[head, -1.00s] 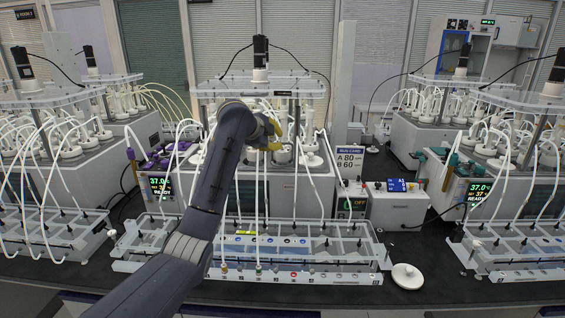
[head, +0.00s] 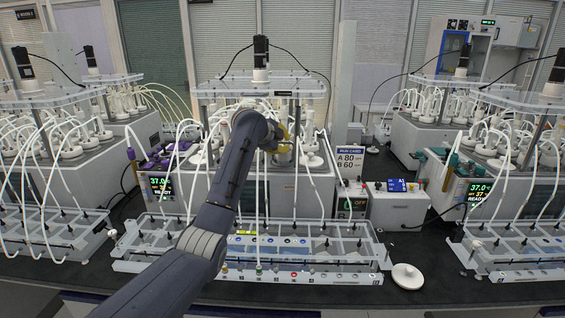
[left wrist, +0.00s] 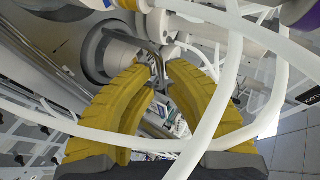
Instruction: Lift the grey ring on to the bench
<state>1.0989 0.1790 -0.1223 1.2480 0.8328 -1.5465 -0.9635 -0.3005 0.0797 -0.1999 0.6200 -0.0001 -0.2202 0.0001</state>
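A grey, ring-shaped part (left wrist: 93,50) sits at the upper left of the left wrist view, around a paler round body. In the head view, a grey round part (head: 284,156) shows at the reactor's front, just below my left gripper (head: 284,133); I cannot tell for sure that it is the task's ring. The left gripper's yellow fingers also fill the left wrist view (left wrist: 162,70). Their tips are apart, with a thin bent metal rod showing between or behind them. The ring is left of the fingertips there. My right gripper is not in view.
White tubes (left wrist: 232,80) loop across the left wrist view in front of the fingers. The middle reactor's clear rack (head: 330,258) stands below the arm. A white disc (head: 407,276) lies on the dark bench (head: 435,285). Bare bench shows around it.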

